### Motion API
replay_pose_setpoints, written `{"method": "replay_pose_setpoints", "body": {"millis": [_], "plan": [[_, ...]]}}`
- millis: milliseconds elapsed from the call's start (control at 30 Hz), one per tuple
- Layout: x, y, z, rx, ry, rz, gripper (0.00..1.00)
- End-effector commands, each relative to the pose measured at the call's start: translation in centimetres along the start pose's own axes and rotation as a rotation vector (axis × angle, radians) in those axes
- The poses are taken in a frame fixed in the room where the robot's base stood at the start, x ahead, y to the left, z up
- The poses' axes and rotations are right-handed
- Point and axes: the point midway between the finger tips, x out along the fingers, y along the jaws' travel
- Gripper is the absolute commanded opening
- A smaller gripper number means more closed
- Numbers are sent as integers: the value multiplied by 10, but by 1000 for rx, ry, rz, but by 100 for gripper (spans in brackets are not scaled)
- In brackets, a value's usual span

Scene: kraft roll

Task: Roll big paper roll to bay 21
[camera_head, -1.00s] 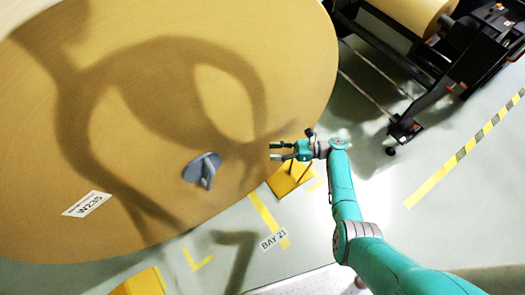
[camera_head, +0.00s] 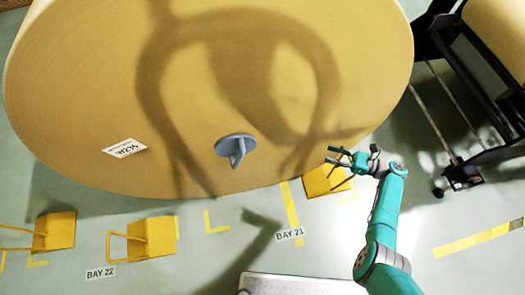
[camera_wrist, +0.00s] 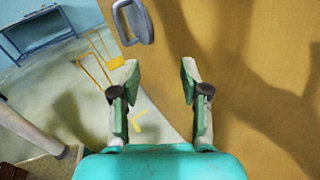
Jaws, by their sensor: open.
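The big kraft paper roll (camera_head: 230,60) stands with its flat face towards me and fills much of the head view. A grey core plug (camera_head: 236,147) and a white label (camera_head: 125,148) are on this face. The BAY 21 floor label (camera_head: 290,234) lies below the roll in the picture, by yellow tape. My gripper (camera_head: 338,157) is open and empty at the roll's lower right, near a yellow chock (camera_head: 322,181). In the wrist view my open fingers (camera_wrist: 160,75) are in front of the roll face (camera_wrist: 240,60); contact cannot be told.
Two yellow chocks (camera_head: 152,238) (camera_head: 55,231) with handles are at the lower left, by the BAY 22 label (camera_head: 101,272). A black roll stand (camera_head: 465,100) holding another roll is at the right. Floor between my arm and the striped tape (camera_head: 475,238) is clear.

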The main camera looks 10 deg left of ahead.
Motion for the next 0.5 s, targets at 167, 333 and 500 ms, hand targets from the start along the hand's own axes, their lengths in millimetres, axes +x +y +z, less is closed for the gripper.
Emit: {"method": "replay_pose_setpoints", "body": {"millis": [167,333,500], "plan": [[60,23,-14,-2,7,11,45],[133,63,-26,-3,9,12,45],[176,99,-30,1,4,10,45]]}}
